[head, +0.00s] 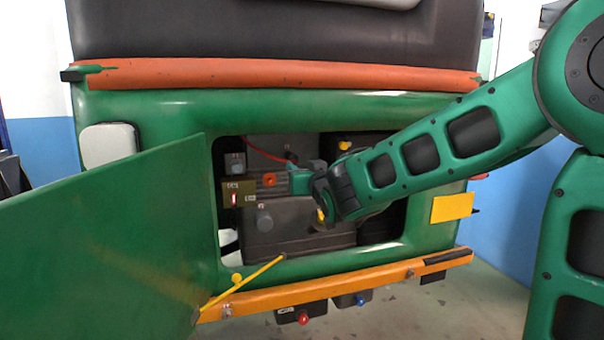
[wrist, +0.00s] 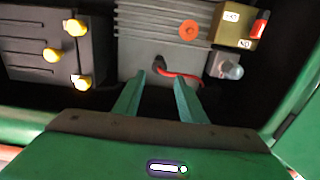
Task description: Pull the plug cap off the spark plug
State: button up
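The plug cap is a small dark piece (wrist: 158,62) at the end of a red cable (wrist: 178,74), against the grey finned engine block (wrist: 140,40) in the wrist view. The red cable also shows in the head view (head: 266,152), above my gripper. The spark plug itself is not distinguishable. My gripper (wrist: 160,78) is open, with its two green fingers apart and the cap and cable start showing between and just beyond the tips. I cannot tell whether a finger touches the cap. In the head view my gripper (head: 300,181) reaches into the engine bay, its fingers partly hidden.
A black battery (wrist: 45,50) with yellow caps sits beside the engine. The open green hatch door (head: 110,245) is at left; the bay frame (head: 345,268) surrounds my arm.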

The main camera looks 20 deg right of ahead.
aim_at(294, 160)
jog(key=shift+w, duration=4.25)
jog(key=c, duration=0.9)
